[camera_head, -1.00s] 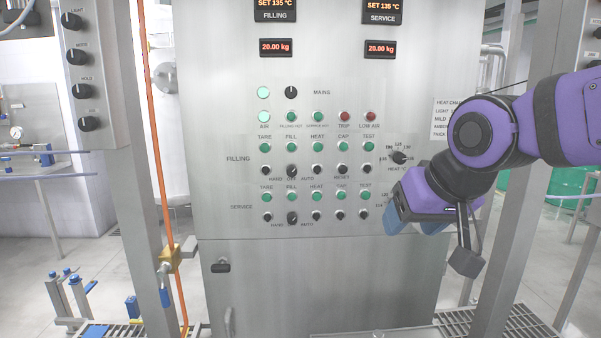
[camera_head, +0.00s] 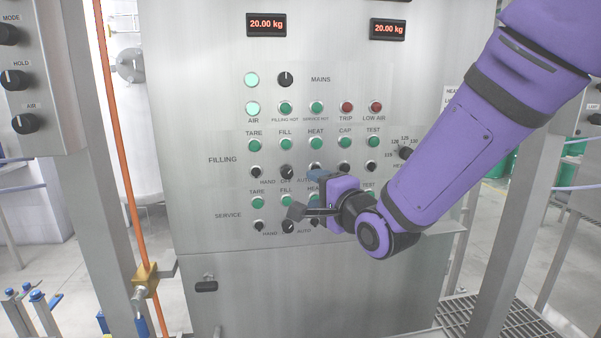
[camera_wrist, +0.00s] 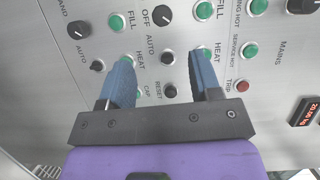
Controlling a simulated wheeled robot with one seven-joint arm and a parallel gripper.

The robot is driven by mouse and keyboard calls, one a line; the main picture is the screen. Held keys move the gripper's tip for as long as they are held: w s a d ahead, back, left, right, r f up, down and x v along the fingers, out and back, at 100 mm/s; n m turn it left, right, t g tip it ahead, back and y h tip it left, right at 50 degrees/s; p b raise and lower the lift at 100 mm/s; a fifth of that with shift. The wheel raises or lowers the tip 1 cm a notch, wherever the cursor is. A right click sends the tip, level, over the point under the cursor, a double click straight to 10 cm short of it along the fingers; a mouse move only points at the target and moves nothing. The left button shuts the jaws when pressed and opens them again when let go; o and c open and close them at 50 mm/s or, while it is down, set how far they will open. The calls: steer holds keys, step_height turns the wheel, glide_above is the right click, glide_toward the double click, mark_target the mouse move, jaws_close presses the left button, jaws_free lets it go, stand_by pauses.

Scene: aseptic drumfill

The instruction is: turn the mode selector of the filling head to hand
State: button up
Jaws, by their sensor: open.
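The filling mode selector (camera_head: 287,171) is a black round knob in the lower FILLING row, with HAND to its left and AUTO to its right. It also shows at the top of the wrist view (camera_wrist: 162,15), near OFF and AUTO. Its pointer setting is too small to read surely. My gripper (camera_head: 316,190) is open and empty, its blue fingers (camera_wrist: 162,78) pointing at the panel just right of the selector in the head view. The selector lies beyond the fingertips in the wrist view, not between them. I cannot tell whether the fingers touch the panel.
A similar service selector (camera_head: 288,226) sits below. Green lamps, such as the filling HEAT lamp (camera_wrist: 207,53), and small black knobs crowd the panel. A MAINS knob (camera_head: 286,79) is higher up. A steel post with an orange pipe (camera_head: 119,150) stands left; another post (camera_head: 520,180) stands right.

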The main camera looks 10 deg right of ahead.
mark_target(289, 174)
steer(key=x, duration=1.1)
steer(key=shift+a+r, duration=0.1)
steer(key=shift+r, duration=0.05)
steer(key=c, duration=0.9)
